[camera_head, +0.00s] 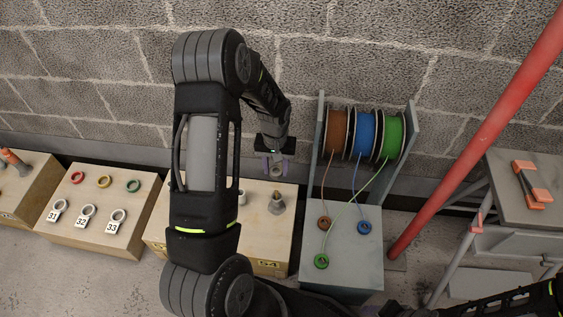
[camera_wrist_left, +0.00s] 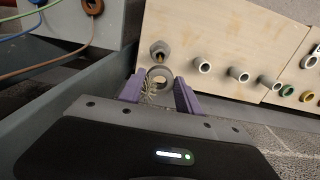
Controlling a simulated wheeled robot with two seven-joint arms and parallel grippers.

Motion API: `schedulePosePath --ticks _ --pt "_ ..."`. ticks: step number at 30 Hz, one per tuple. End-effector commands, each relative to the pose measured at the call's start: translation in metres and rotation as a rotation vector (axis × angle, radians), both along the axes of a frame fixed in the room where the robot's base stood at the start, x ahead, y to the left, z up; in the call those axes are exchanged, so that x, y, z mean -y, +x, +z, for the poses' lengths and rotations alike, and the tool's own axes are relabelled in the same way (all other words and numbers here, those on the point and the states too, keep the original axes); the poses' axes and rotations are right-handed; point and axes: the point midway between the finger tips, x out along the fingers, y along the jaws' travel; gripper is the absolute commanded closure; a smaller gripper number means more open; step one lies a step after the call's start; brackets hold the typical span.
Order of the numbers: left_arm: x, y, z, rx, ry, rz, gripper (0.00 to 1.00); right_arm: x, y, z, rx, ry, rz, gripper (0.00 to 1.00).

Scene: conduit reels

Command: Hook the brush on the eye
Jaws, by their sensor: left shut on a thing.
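The fitting (camera_wrist_left: 159,50) lies behind the ring. The brush is too small to make out in the head view. My right gripper is out of view.
Brown, blue and green reels (camera_head: 364,136) stand in a grey rack right of the box, their conduits running to rings on the grey box (camera_head: 342,270). A red pole (camera_head: 480,130) slants at the right. Numbered rings (camera_head: 88,211) sit on the left box (camera_head: 100,232).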

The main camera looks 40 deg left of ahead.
Motion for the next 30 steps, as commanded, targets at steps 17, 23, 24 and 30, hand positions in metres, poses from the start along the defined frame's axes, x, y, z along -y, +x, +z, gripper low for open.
schedulePosePath --ticks 17,23,24,30 --pt "0.0 0.0 -0.014 -0.001 0.0 0.0 0.98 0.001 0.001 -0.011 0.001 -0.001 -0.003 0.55" --pt "0.0 0.0 -0.034 0.0 0.0 0.0 0.98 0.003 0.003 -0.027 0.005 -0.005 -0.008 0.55" --pt "0.0 0.0 -0.038 0.0 0.0 0.001 0.98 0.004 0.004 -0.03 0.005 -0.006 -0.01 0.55" --pt "0.0 0.0 -0.055 0.001 0.0 0.001 0.98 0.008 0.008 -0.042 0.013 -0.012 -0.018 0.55"
